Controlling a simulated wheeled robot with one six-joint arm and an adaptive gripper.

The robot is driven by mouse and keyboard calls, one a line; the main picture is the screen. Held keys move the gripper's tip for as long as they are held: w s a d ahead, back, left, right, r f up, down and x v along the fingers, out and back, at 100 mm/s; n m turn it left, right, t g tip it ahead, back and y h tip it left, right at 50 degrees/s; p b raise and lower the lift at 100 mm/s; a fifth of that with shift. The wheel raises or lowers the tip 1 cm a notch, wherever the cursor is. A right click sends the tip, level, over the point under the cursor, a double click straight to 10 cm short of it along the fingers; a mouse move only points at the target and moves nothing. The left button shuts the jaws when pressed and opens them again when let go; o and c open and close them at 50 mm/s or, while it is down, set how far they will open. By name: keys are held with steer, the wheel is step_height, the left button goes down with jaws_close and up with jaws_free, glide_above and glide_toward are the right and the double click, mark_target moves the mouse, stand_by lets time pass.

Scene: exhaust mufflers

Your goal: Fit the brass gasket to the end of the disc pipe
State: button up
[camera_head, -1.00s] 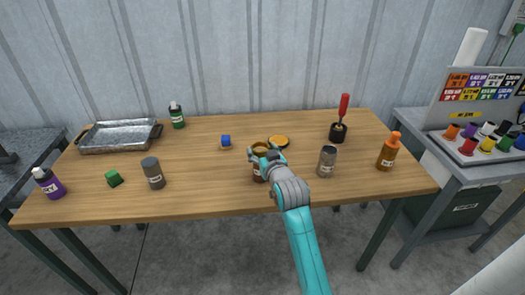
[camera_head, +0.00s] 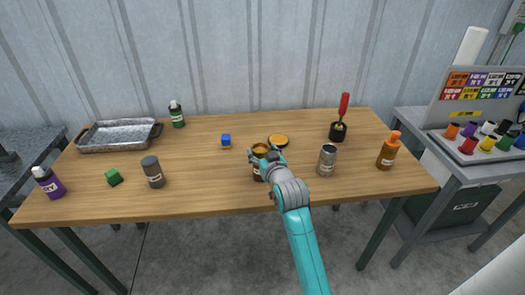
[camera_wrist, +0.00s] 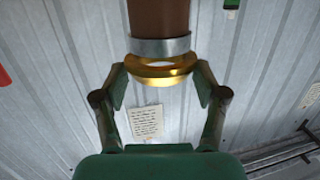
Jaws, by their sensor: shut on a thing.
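My gripper (camera_head: 266,157) is shut on the brass gasket, a shiny gold ring (camera_wrist: 162,75). In the wrist view the ring lies between both fingers, at the end of a brown pipe with a silver collar (camera_wrist: 160,47). The ring looks lined up with the collar and very close to it; I cannot tell whether it is seated. In the head view the brown pipe (camera_head: 259,174) stands upright at the middle front of the table, partly hidden by my gripper. The gasket shows at its top. I cannot tell a disc mark on the pipe.
A dark grey canister (camera_head: 153,173) stands to the left and a silver one (camera_head: 327,161) to the right. A blue cube (camera_head: 226,141) and a metal tray (camera_head: 120,137) are further left.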

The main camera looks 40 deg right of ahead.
steer(key=shift+f, duration=0.55)
stand_by(0.4)
steer(key=o, duration=1.2)
steer(key=shift+s, duration=0.15)
steer(key=v, duration=1.1)
steer(key=shift+s+a, duration=0.15)
steer(key=shift+s, duration=0.2)
steer(key=shift+r, duration=0.1)
